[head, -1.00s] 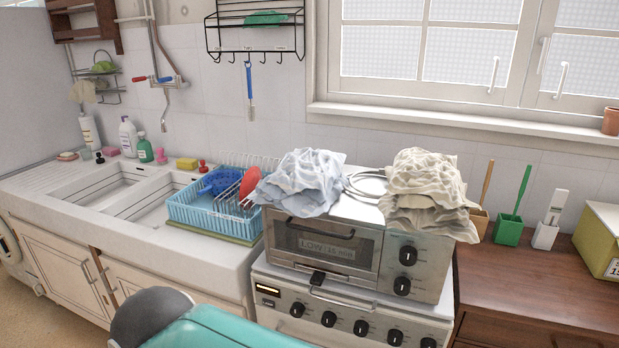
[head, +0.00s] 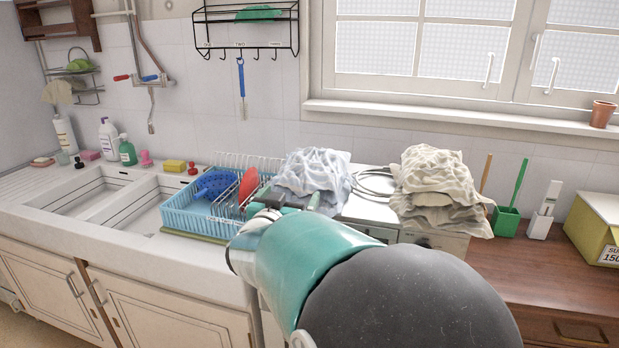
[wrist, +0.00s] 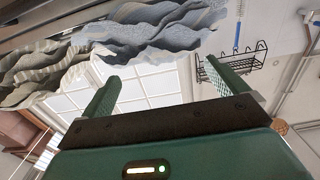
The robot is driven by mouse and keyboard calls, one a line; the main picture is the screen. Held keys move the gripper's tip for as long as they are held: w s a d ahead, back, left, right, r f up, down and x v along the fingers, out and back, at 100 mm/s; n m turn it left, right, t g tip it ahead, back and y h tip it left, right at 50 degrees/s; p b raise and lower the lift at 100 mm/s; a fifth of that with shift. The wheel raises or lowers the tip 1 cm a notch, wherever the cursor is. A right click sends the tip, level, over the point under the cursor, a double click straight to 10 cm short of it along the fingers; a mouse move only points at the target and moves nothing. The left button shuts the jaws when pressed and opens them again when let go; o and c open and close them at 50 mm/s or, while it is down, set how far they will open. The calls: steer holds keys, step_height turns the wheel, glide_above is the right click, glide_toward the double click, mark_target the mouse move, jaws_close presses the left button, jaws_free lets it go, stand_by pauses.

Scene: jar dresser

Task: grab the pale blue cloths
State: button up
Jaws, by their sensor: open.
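The pale blue cloths (head: 313,170) lie in a crumpled pile on the left part of the toaster oven's top; my arm hides their lower front. In the wrist view, the pale blue cloths (wrist: 165,28) hang across the top of the picture, beyond the fingertips. My gripper (head: 287,201) is just in front of the pile in the head view, partly hidden by my own arm. In the wrist view, my gripper (wrist: 163,70) has its two green fingers wide apart with nothing between them.
Cream cloths (head: 430,178) lie on the oven's right part, beside a coiled cable (head: 372,184). A blue dish rack (head: 190,216) with a red utensil stands close on the left. A green holder (head: 506,221) and yellow box (head: 590,228) stand right. A wall rack (head: 247,42) hangs above.

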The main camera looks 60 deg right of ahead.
glide_toward(307, 171)
steer(key=d, duration=0.5)
steer(key=shift+w+f, duration=0.15)
steer(key=shift+w, duration=0.15)
steer(key=shift+w+d, duration=0.25)
steer(key=shift+d, duration=0.95)
steer(key=shift+w+d, duration=0.25)
steer(key=shift+d, duration=1)
steer(key=c, duration=1.3)
steer(key=shift+o, duration=0.2)
